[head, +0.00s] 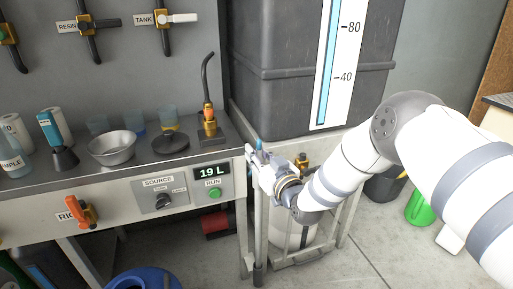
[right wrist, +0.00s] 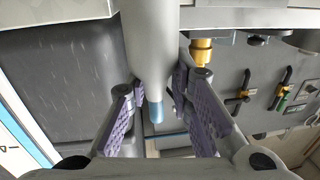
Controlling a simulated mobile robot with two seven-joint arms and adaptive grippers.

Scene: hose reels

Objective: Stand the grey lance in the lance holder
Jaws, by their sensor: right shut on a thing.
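My right gripper (head: 258,166) is shut on the grey lance beside the right front corner of the bench. The lance (right wrist: 148,45) shows in the right wrist view as a thick grey tube with a blue tip, between the purple-padded fingers (right wrist: 160,112). In the head view its blue tip shows just above the fingers, and it looks upright. A grey upright (head: 260,230) runs down below the gripper to a dark sleeve near the floor. I cannot tell whether this is the lance, the holder or a frame leg. My left gripper is out of view.
The bench (head: 100,178) carries a metal bowl (head: 112,147), bottles, cups and a black stand with an orange-handled nozzle (head: 208,115). A large dark tank (head: 280,85) stands behind the gripper. A metal frame with a pale container (head: 292,228) stands below my arm. Floor at right is partly clear.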

